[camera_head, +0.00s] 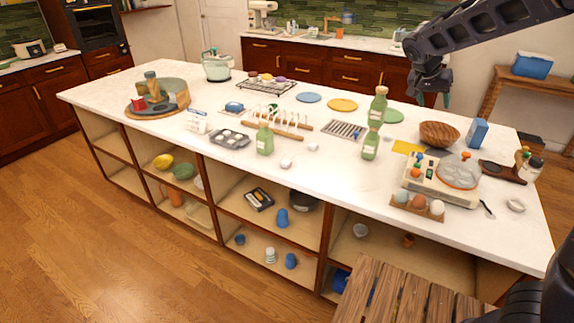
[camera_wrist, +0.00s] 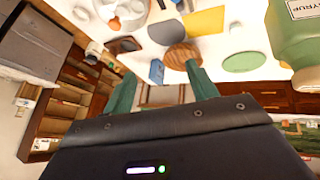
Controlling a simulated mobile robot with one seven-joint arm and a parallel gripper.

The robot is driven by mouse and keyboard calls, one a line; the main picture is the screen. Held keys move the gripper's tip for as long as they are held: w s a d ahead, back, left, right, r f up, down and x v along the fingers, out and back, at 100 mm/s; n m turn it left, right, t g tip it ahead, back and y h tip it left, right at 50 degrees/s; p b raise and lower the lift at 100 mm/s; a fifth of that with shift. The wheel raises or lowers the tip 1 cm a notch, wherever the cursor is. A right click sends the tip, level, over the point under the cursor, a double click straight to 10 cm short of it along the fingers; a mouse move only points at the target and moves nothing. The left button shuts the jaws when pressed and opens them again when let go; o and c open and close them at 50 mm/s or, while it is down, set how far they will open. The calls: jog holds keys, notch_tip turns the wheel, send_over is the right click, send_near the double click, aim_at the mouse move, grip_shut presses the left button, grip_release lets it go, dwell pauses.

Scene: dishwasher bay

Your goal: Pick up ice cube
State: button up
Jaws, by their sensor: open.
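Two small whitish lumps lie on the white counter (camera_head: 330,185), one left of centre (camera_head: 286,163) and one a little farther back and right (camera_head: 313,147). They may be ice cubes; they are too small to tell for sure. A grey moulded tray (camera_head: 230,138) lies to their left. My gripper (camera_head: 430,99) hangs above the right part of the counter, well to the right of both lumps. In the wrist view its two green fingers (camera_wrist: 162,82) are spread apart with nothing between them. No ice cube is clear in the wrist view.
The counter's front middle is clear.

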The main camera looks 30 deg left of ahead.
jog(key=s+a+t, duration=0.3)
jog(key=a, duration=0.9)
jog(key=s+a+t, duration=0.2)
jog(key=s+a, duration=0.1)
jog(key=a, duration=0.9)
jog(key=s+a+r+n+t+y, duration=0.1)
jog(key=s+a+r+t+y, duration=0.15)
jog(key=s+a, duration=0.65)
jog(key=s+a+r+n+t+y, duration=0.1)
jog(key=s+a+r+t+y, duration=0.15)
jog(key=s+a, duration=0.7)
jog(key=h, duration=0.1)
send_near(288, 160)
jog(key=shift+t, duration=0.3)
jog(key=w, duration=0.2)
jog(key=w+f, duration=0.1)
jog(key=w, duration=0.2)
jog(key=shift+w+a+f, duration=0.1)
jog(key=shift+w, duration=0.2)
jog(key=shift+w+f, duration=0.25)
jog(key=shift+w, duration=0.6)
jog(key=shift+w+f, duration=0.25)
jog(key=shift+w, duration=0.55)
jog(key=shift+w+f, duration=0.25)
jog(key=shift+w, duration=0.6)
jog(key=shift+c, duration=0.2)
